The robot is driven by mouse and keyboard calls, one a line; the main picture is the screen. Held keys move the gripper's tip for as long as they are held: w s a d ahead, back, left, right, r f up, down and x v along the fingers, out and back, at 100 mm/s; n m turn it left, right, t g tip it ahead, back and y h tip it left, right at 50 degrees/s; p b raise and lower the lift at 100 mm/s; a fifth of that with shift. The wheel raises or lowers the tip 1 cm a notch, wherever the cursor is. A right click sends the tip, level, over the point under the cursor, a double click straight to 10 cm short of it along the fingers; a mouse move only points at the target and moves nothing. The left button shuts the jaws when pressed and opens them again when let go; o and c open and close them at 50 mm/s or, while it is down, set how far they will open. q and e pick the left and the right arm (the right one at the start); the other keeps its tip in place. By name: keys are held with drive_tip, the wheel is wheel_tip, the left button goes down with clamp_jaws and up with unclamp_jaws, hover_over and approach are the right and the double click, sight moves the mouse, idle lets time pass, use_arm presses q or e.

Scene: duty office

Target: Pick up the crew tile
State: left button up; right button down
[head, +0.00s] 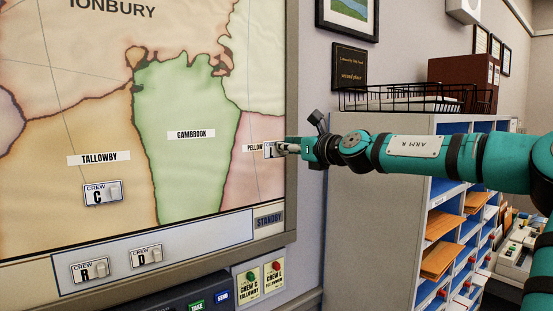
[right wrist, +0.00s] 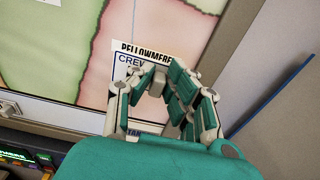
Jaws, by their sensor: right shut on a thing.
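A white crew tile (head: 268,151) is on the wall map's pink area, at the right end of the partly covered PELLOWMERE label. Its letter is mostly hidden by my fingers. My right gripper (head: 281,148) reaches in from the right and is shut on this tile's knob. In the right wrist view, the fingers (right wrist: 158,82) close in front of the tile (right wrist: 122,70), whose CREW heading shows. The tile looks flat against the map; I cannot tell whether there is a gap. Crew tile C (head: 102,193) is under TALLOWBY. Tiles R (head: 89,271) and D (head: 146,256) are on the lower strip.
The map's grey frame (head: 291,90) stands just right of the held tile. A STANDBY label (head: 268,219) marks the strip's right end. Below are two cards (head: 260,279) and a button console (head: 185,300). A pigeonhole cabinet (head: 378,220) with a wire tray (head: 415,98) stands at right.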

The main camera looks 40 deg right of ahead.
use_arm(q)
wheel_tip(320, 180, down, 7)
drive_tip(key=b, duration=0.5)
drive_tip(key=shift+r+b, duration=0.15)
drive_tip(key=shift+b, duration=0.25)
use_arm(e)
drive_tip(key=s+a, duration=0.1)
drive_tip(key=s, duration=1.2)
drive_tip(key=shift+s+a, duration=0.35)
